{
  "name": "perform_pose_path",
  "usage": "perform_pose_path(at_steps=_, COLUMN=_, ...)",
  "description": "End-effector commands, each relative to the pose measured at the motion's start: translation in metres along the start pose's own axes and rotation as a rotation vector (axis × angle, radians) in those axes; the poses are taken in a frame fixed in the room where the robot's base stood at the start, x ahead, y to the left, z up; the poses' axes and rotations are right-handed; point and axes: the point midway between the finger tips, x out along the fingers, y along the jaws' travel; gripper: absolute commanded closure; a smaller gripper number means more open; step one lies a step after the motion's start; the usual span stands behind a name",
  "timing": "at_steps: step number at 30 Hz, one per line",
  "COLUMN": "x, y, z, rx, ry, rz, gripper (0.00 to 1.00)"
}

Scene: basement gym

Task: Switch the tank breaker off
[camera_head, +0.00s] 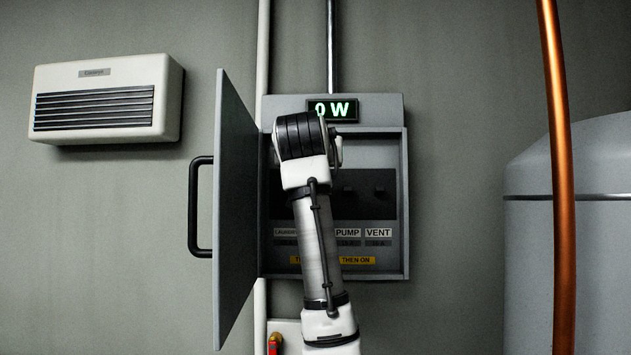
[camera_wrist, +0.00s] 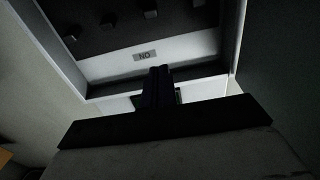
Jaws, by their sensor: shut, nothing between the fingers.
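The grey breaker box (camera_head: 402,230) on the wall stands open. Two dark breaker switches show on its right side, above the PUMP (camera_head: 347,232) and VENT (camera_head: 378,232) labels. A LAUNDRY label (camera_head: 286,232) shows at left. My arm covers the space between LAUNDRY and PUMP, so no tank label is seen. In the wrist view, my gripper (camera_wrist: 158,72) is shut and empty, near the box's upper edge, below an upside-down ON plate (camera_wrist: 145,55) in the picture. Several dark switches (camera_wrist: 108,20) lie beyond the fingertips, apart from them.
The box door (camera_head: 235,200) is swung out to the left, close beside my arm, with a black handle (camera_head: 193,205). A lit display (camera_head: 332,110) above reads 0 W. A copper pipe (camera_head: 558,180) and a grey tank (camera_head: 590,260) stand at right.

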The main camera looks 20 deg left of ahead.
Motion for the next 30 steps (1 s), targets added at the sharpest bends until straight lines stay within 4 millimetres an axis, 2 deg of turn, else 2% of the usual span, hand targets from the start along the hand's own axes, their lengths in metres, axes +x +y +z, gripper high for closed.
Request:
perform_pose_path(at_steps=5, x=0.006, y=0.000, z=-0.001, rx=0.000, ry=0.000, rz=0.000, gripper=1.00)
perform_pose_path(at_steps=8, x=0.018, y=0.000, z=-0.002, rx=-0.001, ry=-0.002, rz=0.001, gripper=1.00)
perform_pose_path(at_steps=22, x=0.103, y=0.000, z=-0.004, rx=-0.001, ry=-0.003, rz=0.001, gripper=1.00)
perform_pose_path(at_steps=24, x=0.099, y=0.000, z=0.009, rx=-0.001, ry=0.002, rz=0.000, gripper=1.00)
perform_pose_path(at_steps=30, x=0.092, y=0.000, z=0.026, rx=-0.001, ry=0.002, rz=0.000, gripper=1.00)
